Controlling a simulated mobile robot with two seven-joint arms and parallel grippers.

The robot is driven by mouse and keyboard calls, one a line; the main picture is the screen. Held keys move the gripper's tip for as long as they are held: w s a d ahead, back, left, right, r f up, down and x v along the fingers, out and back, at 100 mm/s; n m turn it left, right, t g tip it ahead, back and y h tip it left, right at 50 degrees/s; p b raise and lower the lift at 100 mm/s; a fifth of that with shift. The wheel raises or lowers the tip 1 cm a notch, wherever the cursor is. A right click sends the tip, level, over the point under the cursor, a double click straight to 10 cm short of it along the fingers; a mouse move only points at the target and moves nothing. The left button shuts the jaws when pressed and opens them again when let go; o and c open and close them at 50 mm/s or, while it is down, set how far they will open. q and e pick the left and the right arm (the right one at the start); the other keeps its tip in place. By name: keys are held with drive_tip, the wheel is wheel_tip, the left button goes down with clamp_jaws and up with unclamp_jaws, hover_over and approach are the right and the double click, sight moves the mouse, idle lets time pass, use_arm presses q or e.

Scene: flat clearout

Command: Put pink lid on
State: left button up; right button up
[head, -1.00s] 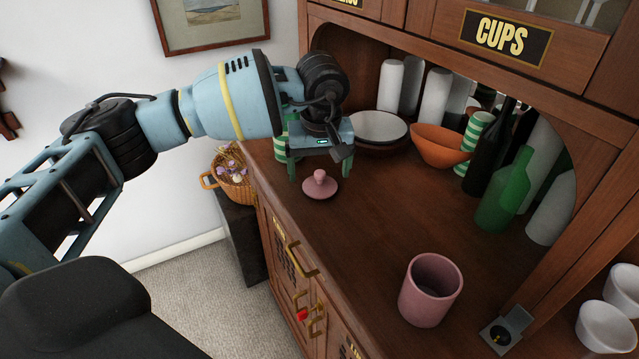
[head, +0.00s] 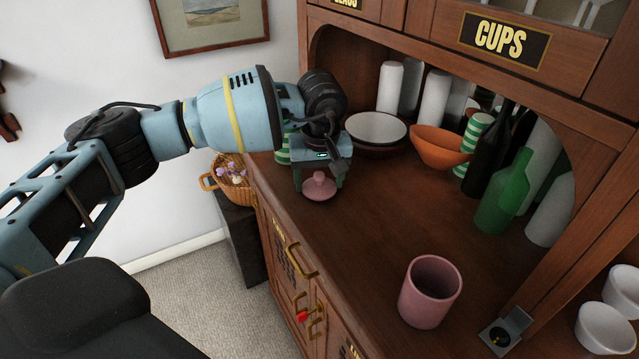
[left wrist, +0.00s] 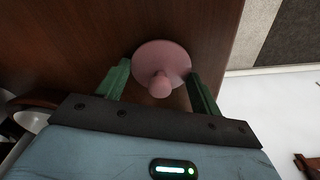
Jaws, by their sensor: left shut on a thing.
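The pink lid (head: 320,188) is a round disc with a knob, at the left end of the wooden counter, knob up. My left gripper (head: 318,182) is over it from above, its green fingers shut on the lid's opposite edges. The left wrist view shows the lid (left wrist: 174,54) between the two fingertips, knob toward the camera. I cannot tell whether the lid still touches the counter. The pink cup (head: 428,293) stands upright and open at the counter's front right, well apart from the lid. My right gripper is not in view.
An orange bowl (head: 438,150), a white-topped bowl (head: 377,127), a green bottle (head: 503,195) and striped cups stand at the back of the counter. White cups (head: 604,328) are at the far right. The counter (head: 375,215) between lid and cup is clear.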

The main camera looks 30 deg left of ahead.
sight(315, 173)
use_arm(q)
drive_tip(key=shift+r, duration=0.15)
drive_tip(key=shift+r, duration=0.7)
drive_tip(key=shift+s+a+r, duration=0.1)
drive_tip(key=shift+a+r, duration=0.05)
drive_tip(key=shift+r, duration=0.3)
drive_tip(key=shift+s+a+r, duration=0.1)
drive_tip(key=shift+a+r, duration=0.05)
drive_tip(key=shift+r, duration=0.3)
drive_tip(key=s+a+r+b, duration=0.1)
drive_tip(key=s+a+b, duration=0.1)
drive_tip(key=s+a, duration=0.7)
drive_tip(key=a, duration=0.3)
drive_tip(key=shift+a+r, duration=0.15)
drive_tip(key=shift+r, duration=0.1)
